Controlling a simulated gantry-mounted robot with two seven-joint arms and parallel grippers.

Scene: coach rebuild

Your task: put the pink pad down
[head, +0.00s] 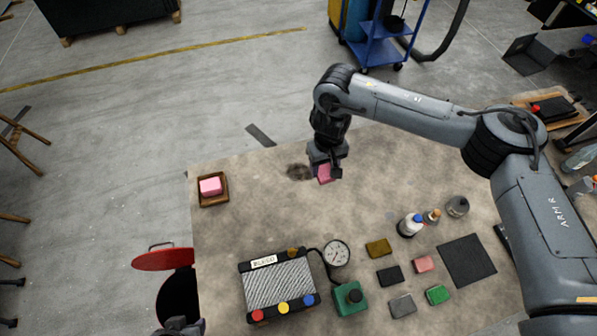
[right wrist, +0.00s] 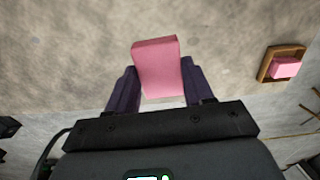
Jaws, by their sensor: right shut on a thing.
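A pink pad (head: 325,174) is held between the fingers of my right gripper (head: 325,167), over the back part of the table. In the right wrist view the pink pad (right wrist: 157,66) sits between the two dark fingers of the right gripper (right wrist: 158,88). The view does not show clearly how high it is above the table. Another pink block (head: 210,187) lies in a small wooden tray (head: 203,204) at the table's left corner; it also shows in the right wrist view (right wrist: 286,67). Something dark at the bottom edge of the head view may be my left arm, but its gripper cannot be made out.
A dark stain (head: 298,172) marks the table just left of the held pad. A silver panel (head: 278,284) with coloured knobs, a gauge (head: 337,253), a green box (head: 350,299), bottles (head: 410,225) and several small blocks fill the front. The table's back middle is mostly clear.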

